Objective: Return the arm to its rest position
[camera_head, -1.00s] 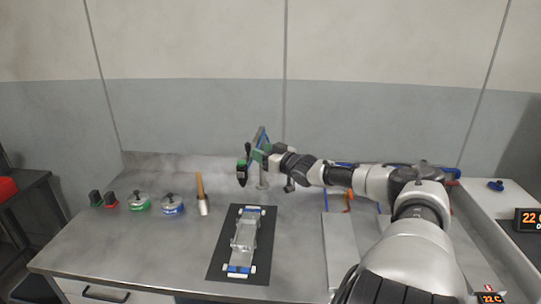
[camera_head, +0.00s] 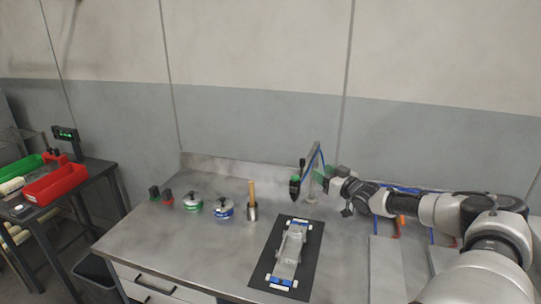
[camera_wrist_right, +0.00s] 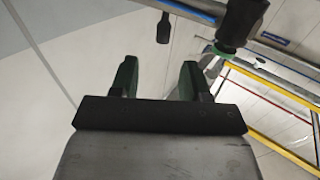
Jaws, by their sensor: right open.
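My right arm reaches in from the right in the head view, above the back of the metal workbench (camera_head: 190,247). Its gripper (camera_head: 318,178) is near a stand with a hanging dark tool (camera_head: 295,186). In the right wrist view the two green-tipped fingers of the right gripper (camera_wrist_right: 157,80) are apart with nothing between them. A dark hanging tool (camera_wrist_right: 241,20) shows beyond the fingers, apart from them. My left gripper is not in view.
A grey car-like assembly (camera_head: 290,250) lies on a black mat (camera_head: 262,268). Left of it are a hammer-like tool (camera_head: 252,203), a blue-marked container (camera_head: 223,208) and a green-marked container (camera_head: 193,203). A side table with a red bin (camera_head: 58,184) stands at far left. The bench's front left is clear.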

